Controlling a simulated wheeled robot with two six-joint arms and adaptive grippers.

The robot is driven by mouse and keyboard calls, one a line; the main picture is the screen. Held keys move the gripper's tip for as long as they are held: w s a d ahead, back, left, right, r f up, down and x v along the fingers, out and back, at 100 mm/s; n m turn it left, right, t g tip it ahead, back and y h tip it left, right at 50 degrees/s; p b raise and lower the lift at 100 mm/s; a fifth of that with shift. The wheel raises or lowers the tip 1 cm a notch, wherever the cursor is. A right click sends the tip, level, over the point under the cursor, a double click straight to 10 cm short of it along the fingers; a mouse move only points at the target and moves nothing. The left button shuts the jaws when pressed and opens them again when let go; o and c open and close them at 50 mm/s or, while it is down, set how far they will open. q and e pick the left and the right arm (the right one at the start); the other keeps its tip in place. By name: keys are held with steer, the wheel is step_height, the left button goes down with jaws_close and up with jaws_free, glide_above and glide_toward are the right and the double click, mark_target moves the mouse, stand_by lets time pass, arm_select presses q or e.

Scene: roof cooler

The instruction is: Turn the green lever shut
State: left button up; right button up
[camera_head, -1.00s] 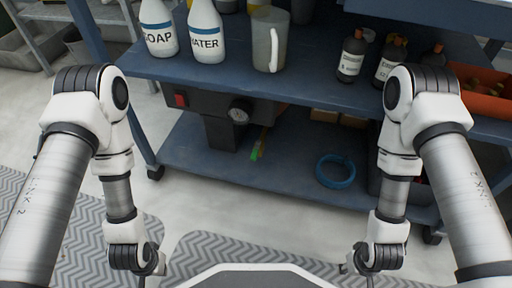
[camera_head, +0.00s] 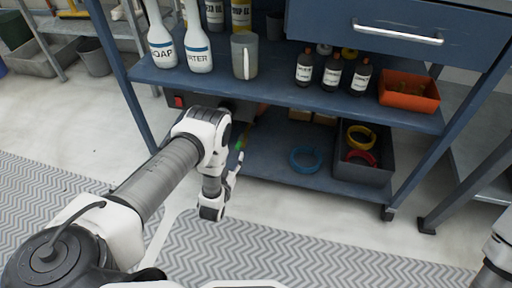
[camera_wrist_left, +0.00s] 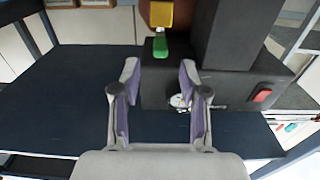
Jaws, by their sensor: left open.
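The green lever (camera_wrist_left: 160,47) shows in the left wrist view, attached to a yellow fitting (camera_wrist_left: 159,14) and just beyond my left fingertips. In the head view the green lever (camera_head: 240,143) is a small patch beside the dark unit under the cart's middle shelf. My left gripper (camera_wrist_left: 160,75) is open and empty, its two fingers spread on either side of the line to the lever, apart from it. In the head view my left gripper (camera_head: 236,168) is near the lever, partly hidden by my wrist. My right gripper is out of view.
The dark unit (camera_wrist_left: 239,84) carries a red switch (camera_wrist_left: 262,95) and a round gauge (camera_wrist_left: 180,101) close to the fingers. On the lower shelf are a blue ring (camera_head: 305,159) and a dark bin (camera_head: 362,172) with rings.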

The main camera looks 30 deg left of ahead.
mark_target(238, 145)
arm_select(q)
steer(key=x, duration=0.1)
steer(key=b+x, duration=0.1)
steer(key=x, duration=0.1)
steer(key=b+x, duration=0.1)
steer(key=x, duration=0.1)
steer(key=shift+w+f, duration=0.1)
steer(key=shift+f, duration=0.2)
steer(key=shift+w+a+r+b, duration=0.1)
steer(key=shift+w+r+b, duration=0.05)
steer(key=shift+w+b, duration=0.3)
steer(key=shift+w+r, duration=0.1)
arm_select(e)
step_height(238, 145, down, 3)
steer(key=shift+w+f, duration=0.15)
arm_select(q)
jaws_close()
